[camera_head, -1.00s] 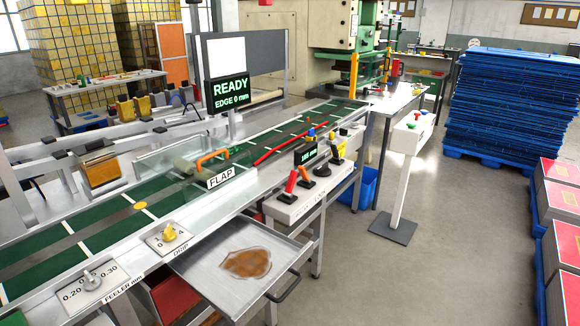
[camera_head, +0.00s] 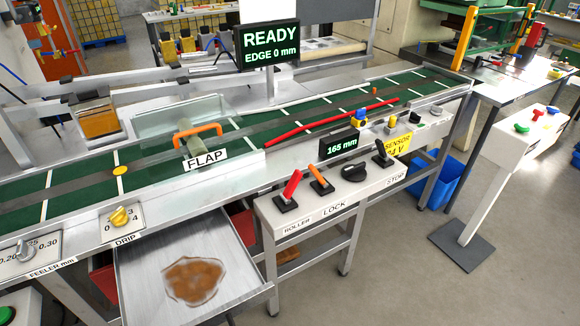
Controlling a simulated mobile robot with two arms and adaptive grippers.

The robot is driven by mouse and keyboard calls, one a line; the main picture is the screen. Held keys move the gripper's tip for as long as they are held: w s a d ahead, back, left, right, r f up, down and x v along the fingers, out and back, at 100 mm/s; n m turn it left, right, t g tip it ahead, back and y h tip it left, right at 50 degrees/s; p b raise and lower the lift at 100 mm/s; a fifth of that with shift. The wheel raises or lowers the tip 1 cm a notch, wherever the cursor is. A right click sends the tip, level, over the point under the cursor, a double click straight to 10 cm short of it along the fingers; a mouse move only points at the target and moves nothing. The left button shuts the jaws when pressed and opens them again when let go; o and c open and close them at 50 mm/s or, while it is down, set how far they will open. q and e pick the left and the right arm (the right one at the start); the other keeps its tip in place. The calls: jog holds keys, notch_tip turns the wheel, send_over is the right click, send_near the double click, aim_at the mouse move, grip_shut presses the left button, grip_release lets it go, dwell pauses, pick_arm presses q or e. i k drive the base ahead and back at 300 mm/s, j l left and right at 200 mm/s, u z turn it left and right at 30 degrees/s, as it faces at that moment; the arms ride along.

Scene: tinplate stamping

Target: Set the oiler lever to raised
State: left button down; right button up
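A control box (camera_head: 335,212) stands at the belt's front edge, with labels that seem to read ROLLER, LOCK and STOP. On it, from left to right, are a red-handled lever (camera_head: 291,187), an orange-handled lever (camera_head: 320,178), a black knob (camera_head: 350,171) and a black lever (camera_head: 382,152). The red, orange and black levers all stand tilted up from their bases. I cannot read a label OILER on any of them, so I cannot tell which is the oiler lever. Neither of my grippers is in view.
The green belt (camera_head: 75,198) carries an orange-handled flap (camera_head: 197,140). Below it, an open drawer tray (camera_head: 150,262) with a brown stain juts out left of the box. A pedestal with buttons (camera_head: 495,175) stands at right. Floor in front of the box is clear.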

aim_at(285, 195)
jog(key=l+u, duration=0.25)
jog(key=l, duration=0.8)
jog(key=l+u, duration=0.25)
jog(key=l, duration=0.8)
